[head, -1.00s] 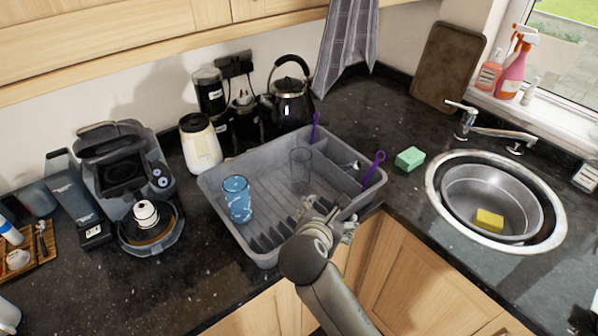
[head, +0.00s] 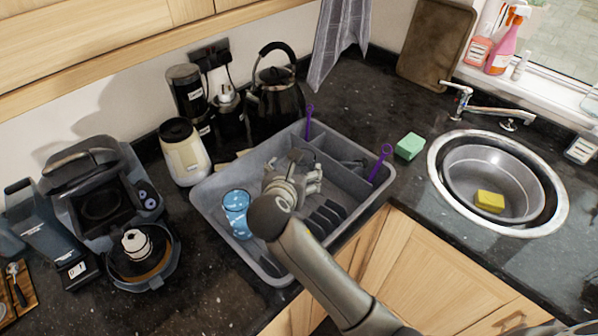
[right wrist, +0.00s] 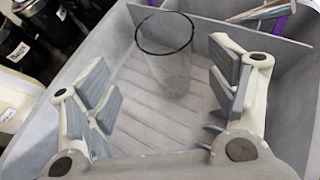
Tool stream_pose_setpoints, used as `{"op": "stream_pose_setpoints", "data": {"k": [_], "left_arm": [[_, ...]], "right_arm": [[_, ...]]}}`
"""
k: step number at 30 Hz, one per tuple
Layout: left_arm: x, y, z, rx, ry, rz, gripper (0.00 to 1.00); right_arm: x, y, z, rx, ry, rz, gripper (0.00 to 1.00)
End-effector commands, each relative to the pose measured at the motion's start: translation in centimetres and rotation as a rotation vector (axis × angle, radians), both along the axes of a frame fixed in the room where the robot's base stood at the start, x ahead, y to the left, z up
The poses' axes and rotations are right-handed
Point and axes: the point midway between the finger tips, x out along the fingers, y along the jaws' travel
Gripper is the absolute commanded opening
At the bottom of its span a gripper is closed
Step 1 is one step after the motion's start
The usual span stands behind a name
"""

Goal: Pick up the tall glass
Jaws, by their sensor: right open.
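The tall glass (right wrist: 166,60) is clear with a dark rim and stands upright in the grey dish rack in the right wrist view. In the head view my right gripper and arm hide most or all of it. My right gripper (head: 293,180) is over the middle of the rack. In the right wrist view its two padded fingers (right wrist: 158,95) are spread wide, with the glass ahead of the gap between them. I cannot tell whether a finger touches it. My left gripper is not in view.
The grey dish rack (head: 216,181) has raised walls and a divider. A blue patterned cup (head: 236,212) stands in it, left of my right gripper. Purple-handled utensils (head: 380,162) stick up at its right. A kettle (head: 277,95) and cream canister (head: 184,152) stand behind.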

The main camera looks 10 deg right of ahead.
Motion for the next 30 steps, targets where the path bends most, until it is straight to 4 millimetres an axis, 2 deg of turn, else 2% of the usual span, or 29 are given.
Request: {"op": "stream_pose_setpoints", "data": {"k": [4, 8, 14, 19, 29, 30], "left_arm": [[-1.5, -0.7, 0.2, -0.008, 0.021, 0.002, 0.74], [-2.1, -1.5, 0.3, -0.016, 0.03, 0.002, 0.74], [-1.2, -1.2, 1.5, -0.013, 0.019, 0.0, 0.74], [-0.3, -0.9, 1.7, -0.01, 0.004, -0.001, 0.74], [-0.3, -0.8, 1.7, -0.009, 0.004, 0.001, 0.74], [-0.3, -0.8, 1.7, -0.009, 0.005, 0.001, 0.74]], "right_arm": [[1.3, -0.5, -0.7, 0.0, 0.001, 0.0, 0.79], [1.8, -0.9, -1.1, 0.001, 0.001, 0.0, 0.79], [3.5, -2.4, -2.6, 0.0, 0.002, -0.002, 0.79], [4.9, -2.9, -3.5, 0.001, -0.001, 0.0, 0.79], [5.3, -3.0, -3.9, 0.004, -0.001, 0.001, 0.79], [5.3, -3.0, -3.9, 0.003, 0.0, 0.002, 0.74]]}}
